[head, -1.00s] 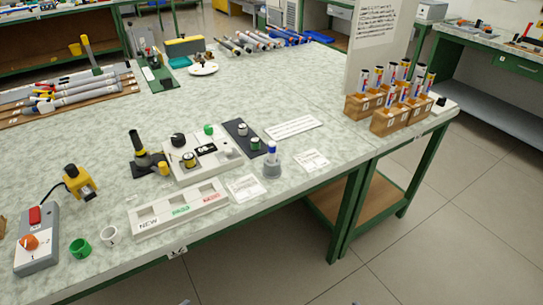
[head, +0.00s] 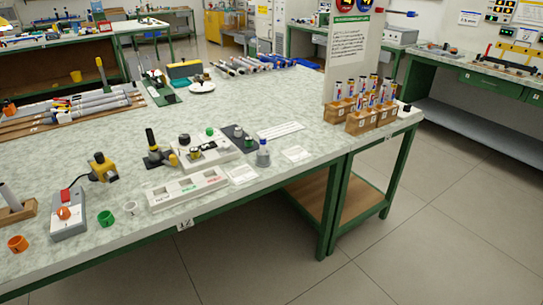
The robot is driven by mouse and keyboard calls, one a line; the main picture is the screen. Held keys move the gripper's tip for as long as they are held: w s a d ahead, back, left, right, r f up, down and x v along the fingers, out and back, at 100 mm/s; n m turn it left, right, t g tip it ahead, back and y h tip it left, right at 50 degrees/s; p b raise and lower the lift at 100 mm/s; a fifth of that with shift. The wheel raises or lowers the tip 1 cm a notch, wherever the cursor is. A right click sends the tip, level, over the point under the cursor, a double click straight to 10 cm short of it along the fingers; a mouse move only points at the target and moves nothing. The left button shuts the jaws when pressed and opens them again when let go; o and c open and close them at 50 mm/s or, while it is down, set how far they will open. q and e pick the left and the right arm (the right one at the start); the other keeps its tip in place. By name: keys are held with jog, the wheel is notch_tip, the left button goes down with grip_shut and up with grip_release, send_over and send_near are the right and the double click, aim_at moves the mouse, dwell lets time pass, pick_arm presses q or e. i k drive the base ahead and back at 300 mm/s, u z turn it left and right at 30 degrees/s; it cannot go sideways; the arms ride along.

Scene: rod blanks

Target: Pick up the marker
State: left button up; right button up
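An upright item with a blue top and a grey base (head: 263,152), which looks like a marker in a holder, stands near the table's front edge, right of the white tray. Several white tubes with blue and red marks (head: 371,95) stand in wooden blocks (head: 362,123) at the table's right end; I cannot tell whether they are markers. Neither of my grippers shows in the head view.
The speckled table (head: 220,115) has a green frame. A white tray with labelled compartments (head: 187,190) lies near the front edge. The floor (head: 430,200) at right is clear.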

aim_at(262, 138)
jog(key=z, duration=0.6)
jog(key=i, duration=0.85)
jog(key=z, duration=0.3)
